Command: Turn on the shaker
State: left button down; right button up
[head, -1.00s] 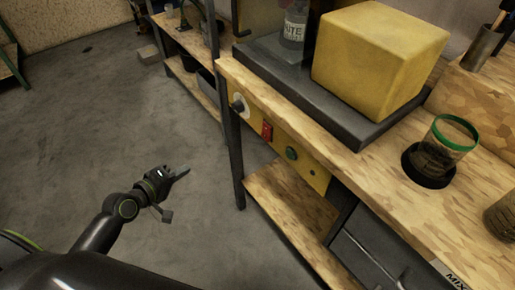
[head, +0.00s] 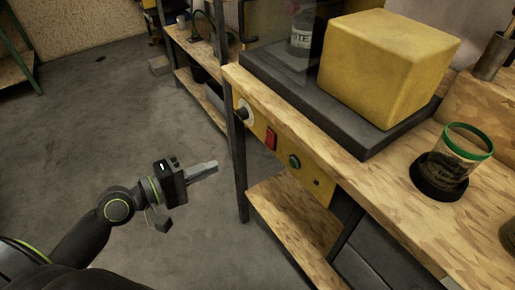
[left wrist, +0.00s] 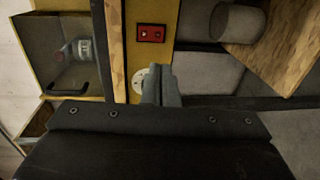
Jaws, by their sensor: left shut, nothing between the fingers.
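A yellow control panel (head: 258,126) is on the front edge of the wooden bench. It carries a knob on a pale dial (head: 243,112), a red switch (head: 271,139) and a green button (head: 294,161). On the bench, a yellow block (head: 385,65) and a bottle (head: 301,35) stand on a dark base (head: 365,138). My left gripper (head: 212,166) is shut and empty, in front of the panel and apart from it. In the left wrist view its fingers (left wrist: 162,85) partly cover the dial (left wrist: 138,78), with the red switch (left wrist: 150,33) beyond. My right gripper is not in view.
A green-rimmed jar (head: 455,160) sits in a dark round holder on the bench. A lower wooden shelf (head: 290,222) and a dark bench leg are below the panel. Another bench (head: 190,50) stands behind. The grey floor (head: 90,130) at left is clear.

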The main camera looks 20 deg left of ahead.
aim_at(268, 145)
pick_arm(q)
jog(key=x, duration=1.3)
jog(key=shift+w+d, duration=0.15)
jog(key=shift+w, duration=0.1)
jog(key=shift+w+d, duration=0.1)
jog(key=shift+w, duration=0.05)
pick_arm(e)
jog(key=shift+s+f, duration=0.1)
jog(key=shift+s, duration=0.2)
pick_arm(q)
jog(key=shift+w+d+f+b, duration=0.1)
jog(key=shift+f+b, duration=0.1)
jog(key=shift+b, duration=0.3)
jog(key=shift+r, duration=0.1)
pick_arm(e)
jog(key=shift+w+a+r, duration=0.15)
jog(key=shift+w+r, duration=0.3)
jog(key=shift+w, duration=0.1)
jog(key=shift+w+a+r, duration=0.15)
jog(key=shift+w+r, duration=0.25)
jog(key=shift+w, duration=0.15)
